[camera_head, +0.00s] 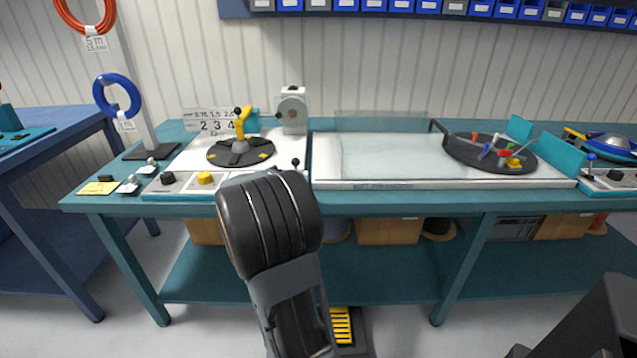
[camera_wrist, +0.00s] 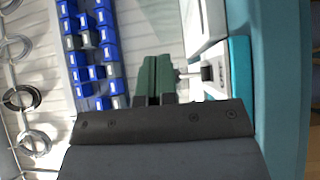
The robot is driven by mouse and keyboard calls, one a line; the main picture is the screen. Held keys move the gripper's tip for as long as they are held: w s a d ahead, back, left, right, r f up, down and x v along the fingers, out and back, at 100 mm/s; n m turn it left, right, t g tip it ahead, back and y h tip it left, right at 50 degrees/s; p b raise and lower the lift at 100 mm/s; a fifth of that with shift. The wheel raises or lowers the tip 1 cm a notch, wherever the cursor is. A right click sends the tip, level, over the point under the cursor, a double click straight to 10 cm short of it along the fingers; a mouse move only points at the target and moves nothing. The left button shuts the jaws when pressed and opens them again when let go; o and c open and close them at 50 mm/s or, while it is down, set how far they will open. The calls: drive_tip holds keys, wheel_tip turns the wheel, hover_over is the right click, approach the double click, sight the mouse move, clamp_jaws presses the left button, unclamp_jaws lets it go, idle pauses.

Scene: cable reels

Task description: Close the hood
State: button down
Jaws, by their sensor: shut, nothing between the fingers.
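The hood seems to be the clear, faintly tinted cover (camera_head: 385,155) over the white bed of the middle bench unit. Its clear edges are faint, and I cannot tell exactly how far it is open. In the wrist view my gripper (camera_wrist: 157,72) has dark green fingers close together, shut and empty. A white panel with a black knob (camera_wrist: 207,74) lies just right of them. In the head view my arm hides the gripper.
Left on the bench stand a turntable with a yellow crank (camera_head: 240,128) and a grey counter (camera_head: 292,110). Teal end panels (camera_head: 559,154) rise at the right. Blue bins (camera_head: 400,5) hang on the wall, also in the wrist view (camera_wrist: 88,50).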

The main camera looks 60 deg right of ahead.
drive_tip(key=d, duration=0.3)
drive_tip(key=s+d, duration=0.1)
drive_tip(key=d, duration=0.6)
drive_tip(key=shift+s, duration=0.4)
drive_tip(key=shift+s+d, duration=0.25)
drive_tip(key=shift+s, duration=0.25)
drive_tip(key=shift+s+d, duration=0.25)
drive_tip(key=shift+s, duration=0.2)
drive_tip(key=shift+s+d, duration=0.45)
drive_tip(key=shift+s, duration=0.15)
